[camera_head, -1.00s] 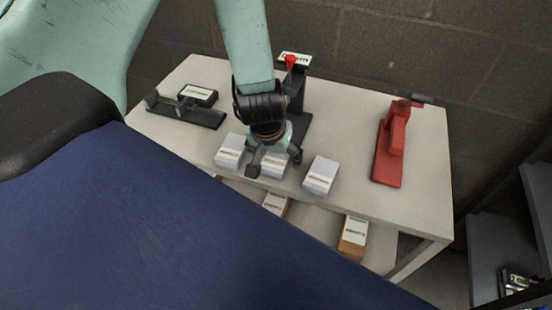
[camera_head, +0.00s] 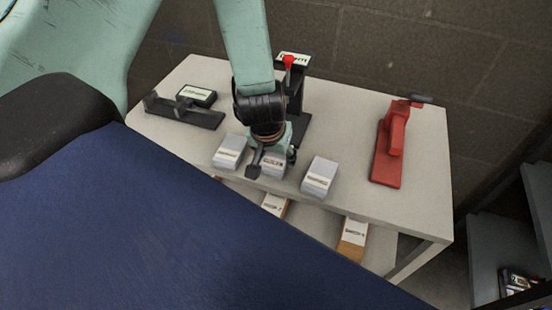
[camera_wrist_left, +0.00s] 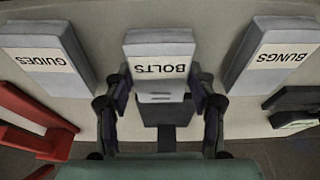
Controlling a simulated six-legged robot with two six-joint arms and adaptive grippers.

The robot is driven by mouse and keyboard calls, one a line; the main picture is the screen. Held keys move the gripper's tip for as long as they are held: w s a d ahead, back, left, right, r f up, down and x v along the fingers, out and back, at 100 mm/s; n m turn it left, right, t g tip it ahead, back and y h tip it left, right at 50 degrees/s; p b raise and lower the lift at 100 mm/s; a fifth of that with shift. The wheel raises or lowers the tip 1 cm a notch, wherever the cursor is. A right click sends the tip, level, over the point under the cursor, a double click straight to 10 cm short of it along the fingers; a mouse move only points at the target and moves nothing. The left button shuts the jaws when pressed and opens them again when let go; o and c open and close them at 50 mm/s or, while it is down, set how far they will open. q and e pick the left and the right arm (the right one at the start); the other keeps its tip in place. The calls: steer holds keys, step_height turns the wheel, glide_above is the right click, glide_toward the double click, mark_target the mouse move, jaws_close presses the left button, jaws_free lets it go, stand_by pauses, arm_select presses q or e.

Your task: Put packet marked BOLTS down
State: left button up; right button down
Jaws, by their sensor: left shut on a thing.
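The grey-white packet marked BOLTS (camera_wrist_left: 158,66) is between the two fingers of my left gripper (camera_wrist_left: 160,100) in the wrist view, its label upside down there. In the head view the BOLTS packet (camera_head: 273,169) is partly hidden by my left gripper (camera_head: 273,164), which points down over the white table (camera_head: 345,125). The gripper is shut on the packet, one finger on each side. The packet is near the table's front edge, in line with its neighbours; I cannot tell whether it touches the tabletop. My right gripper is not in view.
A red stand (camera_head: 389,150) is at the right, a dark labelled rack (camera_head: 185,112) at the left, and a black stand with a red knob (camera_head: 294,92) behind. Boxes (camera_head: 354,238) sit on the lower shelf.

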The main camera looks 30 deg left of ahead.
mark_target(275, 159)
arm_select(q)
steer(key=shift+s, duration=0.1)
steer(key=c, duration=0.3)
step_height(275, 159, up, 9)
steer(key=p, duration=0.6)
steer(key=shift+c, duration=0.2)
steer(key=shift+r+p, duration=0.45)
steer(key=shift+r, duration=0.25)
